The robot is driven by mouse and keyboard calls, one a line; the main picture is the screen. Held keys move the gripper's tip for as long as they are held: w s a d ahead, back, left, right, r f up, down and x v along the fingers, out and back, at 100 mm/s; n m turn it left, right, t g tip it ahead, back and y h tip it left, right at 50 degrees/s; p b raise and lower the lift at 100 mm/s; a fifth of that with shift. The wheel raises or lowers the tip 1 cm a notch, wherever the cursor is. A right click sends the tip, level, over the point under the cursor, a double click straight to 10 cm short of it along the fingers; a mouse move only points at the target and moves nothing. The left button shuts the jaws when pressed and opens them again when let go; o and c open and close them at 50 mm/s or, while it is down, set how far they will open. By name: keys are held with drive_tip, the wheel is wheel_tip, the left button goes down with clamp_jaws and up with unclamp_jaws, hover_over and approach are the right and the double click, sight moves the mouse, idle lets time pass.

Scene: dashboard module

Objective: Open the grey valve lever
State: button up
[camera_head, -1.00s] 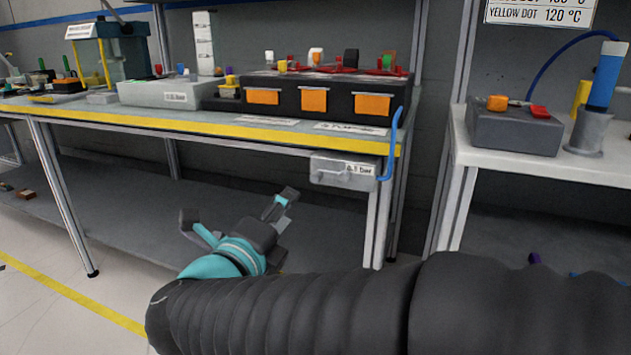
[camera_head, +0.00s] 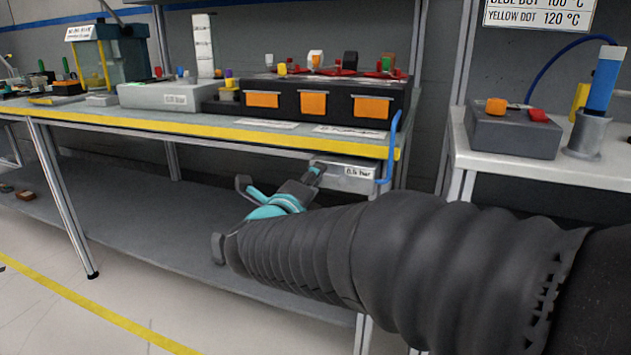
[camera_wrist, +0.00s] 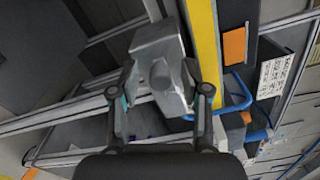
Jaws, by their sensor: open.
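A grey valve box (camera_head: 352,173) with a white label hangs under the right end of the yellow-edged bench. In the wrist view the box (camera_wrist: 158,43) is ahead, with a rounded grey part, apparently the valve lever (camera_wrist: 160,76), standing out from its face. My gripper (camera_head: 281,178) is at the box's left side in the head view and hides part of it. In the wrist view my gripper (camera_wrist: 160,82) is open, one finger on each side of the lever. Whether a finger touches it I cannot tell.
The bench edge (camera_head: 200,128) runs just above my gripper. A blue hose (camera_head: 392,145) curves down right of the box, and the bench legs are close by. Black modules with orange flaps (camera_head: 312,103) stand on the bench. The space below the bench is largely clear.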

drive_tip(key=shift+w, duration=0.1)
clamp_jaws()
drive_tip(key=shift+d, duration=0.15)
drive_tip(key=shift+f, duration=0.1)
drive_tip(key=n, duration=0.1)
drive_tip(key=f+n, duration=0.1)
drive_tip(key=n, duration=0.2)
drive_tip(key=f+n+p, duration=0.1)
drive_tip(key=shift+d+f+n, duration=0.1)
drive_tip(key=shift+d+n, duration=0.1)
drive_tip(key=shift+n, duration=0.2)
drive_tip(key=d+f+n+p, duration=0.1)
drive_tip(key=n, duration=0.3)
drive_tip(key=s+d+f+n+p, duration=0.1)
drive_tip(key=n+p, duration=0.1)
drive_tip(key=n, duration=0.2)
drive_tip(key=d+f+n+p, duration=0.1)
drive_tip(key=d+n+p, duration=0.1)
drive_tip(key=n, duration=0.2)
drive_tip(key=shift+s+d, duration=0.1)
drive_tip(key=shift+s, duration=0.3)
